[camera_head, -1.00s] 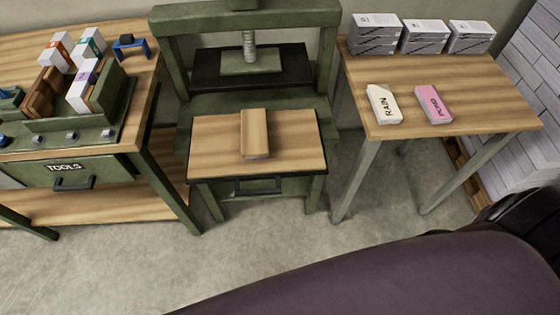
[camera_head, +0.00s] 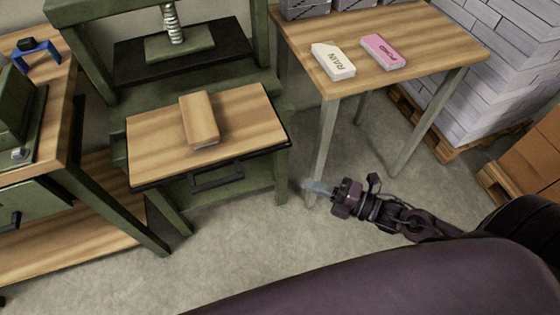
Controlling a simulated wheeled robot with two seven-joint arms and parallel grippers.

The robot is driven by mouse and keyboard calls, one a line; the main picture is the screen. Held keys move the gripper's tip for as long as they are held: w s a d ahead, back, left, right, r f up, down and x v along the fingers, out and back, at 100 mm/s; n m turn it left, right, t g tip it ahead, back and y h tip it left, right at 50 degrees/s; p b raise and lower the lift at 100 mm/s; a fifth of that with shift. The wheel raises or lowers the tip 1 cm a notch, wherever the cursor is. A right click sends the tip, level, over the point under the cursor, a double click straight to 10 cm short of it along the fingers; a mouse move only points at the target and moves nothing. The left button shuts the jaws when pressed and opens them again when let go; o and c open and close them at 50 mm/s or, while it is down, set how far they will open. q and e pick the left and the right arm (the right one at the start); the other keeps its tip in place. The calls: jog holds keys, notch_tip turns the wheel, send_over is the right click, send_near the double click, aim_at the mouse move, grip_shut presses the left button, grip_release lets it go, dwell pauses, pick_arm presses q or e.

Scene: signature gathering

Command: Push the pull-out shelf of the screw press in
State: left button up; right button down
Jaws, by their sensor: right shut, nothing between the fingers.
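The green screw press (camera_head: 95,55) stands at the upper left, with its screw and green pressing plate (camera_head: 180,44) above a black bed. Its pull-out shelf (camera_head: 150,145) has a wooden top and sticks out toward me. A black handle (camera_head: 216,177) is on the shelf's front. A tan wooden block or book-like piece (camera_head: 199,118) lies on the shelf. My right gripper (camera_head: 310,187) is shut and empty, low over the floor, to the right of the shelf and apart from it. My left gripper is not in view.
A wooden table (camera_head: 425,35) at right holds a white "RAIN" block (camera_head: 333,61), a pink block (camera_head: 383,51) and grey stacks; its leg (camera_head: 326,140) is close to my right gripper. A workbench (camera_head: 70,100) stands at left. Pallets (camera_head: 440,135) are at far right.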

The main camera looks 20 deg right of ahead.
send_near(260, 154)
jog(key=a, duration=0.4)
jog(key=w, duration=0.1)
jog(key=w+p, duration=0.1)
jog(key=w, duration=0.1)
jog(key=shift+a+r, duration=0.2)
jog(key=shift+w+f, duration=0.1)
jog(key=shift+w, duration=0.45)
